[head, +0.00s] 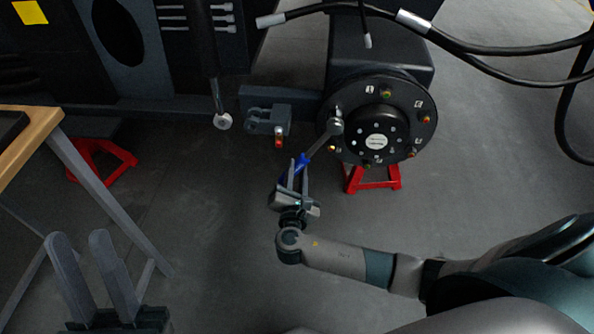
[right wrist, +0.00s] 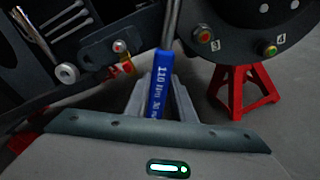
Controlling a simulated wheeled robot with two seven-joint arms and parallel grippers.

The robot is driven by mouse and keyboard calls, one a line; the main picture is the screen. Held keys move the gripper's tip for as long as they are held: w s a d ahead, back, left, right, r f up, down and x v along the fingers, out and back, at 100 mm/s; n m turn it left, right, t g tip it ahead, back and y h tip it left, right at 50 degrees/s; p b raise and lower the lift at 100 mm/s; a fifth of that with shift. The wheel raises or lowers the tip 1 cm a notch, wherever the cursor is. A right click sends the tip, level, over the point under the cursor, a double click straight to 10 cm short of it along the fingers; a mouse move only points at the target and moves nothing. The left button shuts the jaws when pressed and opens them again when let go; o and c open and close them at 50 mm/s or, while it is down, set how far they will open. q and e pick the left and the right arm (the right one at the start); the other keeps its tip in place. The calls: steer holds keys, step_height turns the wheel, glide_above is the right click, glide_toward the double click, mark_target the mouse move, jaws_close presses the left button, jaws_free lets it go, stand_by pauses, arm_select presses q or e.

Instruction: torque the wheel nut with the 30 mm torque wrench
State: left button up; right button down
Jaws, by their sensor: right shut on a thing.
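The torque wrench (head: 318,147) has a blue handle and a metal shaft. My right gripper (head: 298,172) is shut on the blue handle, which shows between its fingers in the right wrist view (right wrist: 160,88), marked "110 Nm 30". The wrench slants up to the right, its head over the left side of the dark round wheel hub (head: 360,143). Whether it is seated on a nut there cannot be told. Other nuts with coloured marks ring the hub, such as a green one (head: 387,94). My left gripper (head: 86,243) is open and empty at lower left, away from the hub.
A red stand (head: 372,180) is below the hub, another red stand (head: 100,160) at left. A wood-edged table (head: 40,130) is at the left edge. A bracket with a red-tipped fitting (head: 279,138) sits left of the hub. Black hoses (head: 470,48) cross above. Floor at lower centre is clear.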

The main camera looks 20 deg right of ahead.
steer(key=shift+r+x, duration=0.15)
steer(key=shift+x, duration=0.65)
steer(key=shift+r+x, duration=0.1)
steer(key=shift+x, duration=0.7)
stand_by(0.5)
steer(key=shift+w+a+r+m, duration=0.35)
steer(key=shift+a+r+m, duration=0.15)
steer(key=shift+a, duration=0.05)
steer(key=shift+w+a+r+m, duration=0.35)
steer(key=shift+a+r+m, duration=0.1)
steer(key=shift+a+m, duration=0.05)
steer(key=shift+w+a+r, duration=0.1)
steer(key=shift+a+r, duration=0.05)
steer(key=shift+w+a+r+m+t, duration=0.2)
steer(key=shift+w+a+r+m, duration=0.1)
steer(key=shift+a+r+m, duration=0.25)
steer(key=shift+w+a+r+m+t, duration=0.25)
steer(key=shift+a+r+m, duration=0.2)
steer(key=shift+r, duration=0.15)
steer(key=shift+r, duration=0.1)
steer(key=shift+w+a+r+m, duration=0.25)
steer(key=shift+a+r+m, duration=0.2)
steer(key=shift+r, duration=0.25)
steer(key=shift+w+a+r+m, duration=0.25)
steer(key=shift+a+r+m, duration=0.05)
steer(key=shift+r+m, duration=0.3)
